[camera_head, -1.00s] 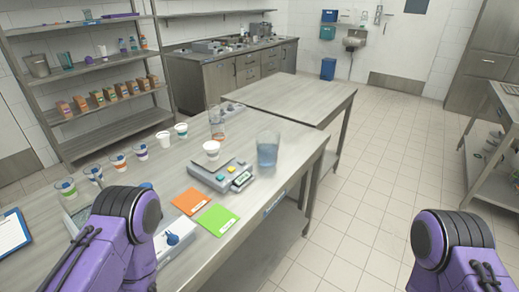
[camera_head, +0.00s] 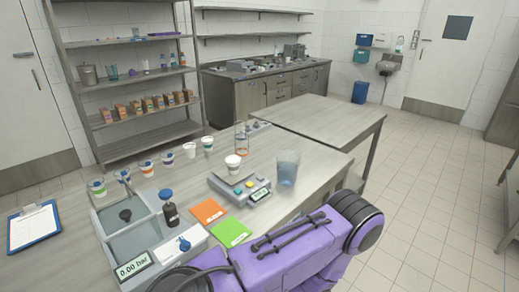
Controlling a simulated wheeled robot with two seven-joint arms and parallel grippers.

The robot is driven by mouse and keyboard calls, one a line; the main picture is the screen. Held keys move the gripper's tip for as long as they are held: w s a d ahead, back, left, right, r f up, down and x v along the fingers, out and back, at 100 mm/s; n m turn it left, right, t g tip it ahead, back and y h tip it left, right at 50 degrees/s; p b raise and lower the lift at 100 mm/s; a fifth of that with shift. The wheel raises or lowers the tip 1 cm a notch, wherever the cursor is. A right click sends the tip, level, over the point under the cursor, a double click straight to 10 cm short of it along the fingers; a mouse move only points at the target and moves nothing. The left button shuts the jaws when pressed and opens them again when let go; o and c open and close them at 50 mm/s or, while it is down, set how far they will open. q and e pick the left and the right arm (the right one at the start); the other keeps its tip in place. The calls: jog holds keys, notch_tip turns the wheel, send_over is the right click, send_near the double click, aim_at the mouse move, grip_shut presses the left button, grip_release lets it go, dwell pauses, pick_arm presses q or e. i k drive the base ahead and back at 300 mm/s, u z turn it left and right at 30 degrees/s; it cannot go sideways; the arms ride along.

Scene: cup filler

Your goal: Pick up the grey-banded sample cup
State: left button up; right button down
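A row of white sample cups stands along the far-left edge of the table. One plain-looking white cup (camera_head: 190,150) stands between a purple-banded cup (camera_head: 168,157) and a teal-banded cup (camera_head: 207,143). Another white cup (camera_head: 233,162) stands upright on the scale (camera_head: 238,185). Any grey band on these two white cups is too small to tell. A purple arm of mine, apparently the right, lies across the bottom of the picture. Neither gripper shows, so what they hold is hidden.
A grey tray unit (camera_head: 130,240) with a "0.00 bar" display, a dark-topped bottle (camera_head: 170,208), orange (camera_head: 208,211) and green (camera_head: 230,232) cards, a tall glass (camera_head: 242,139) and a blue-filled beaker (camera_head: 287,168) stand on the table. A clipboard (camera_head: 33,228) lies at left.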

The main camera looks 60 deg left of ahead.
aim_at(232, 161)
jog(key=u, duration=0.05)
jog(key=i, duration=2.45)
jog(key=u, duration=2.95)
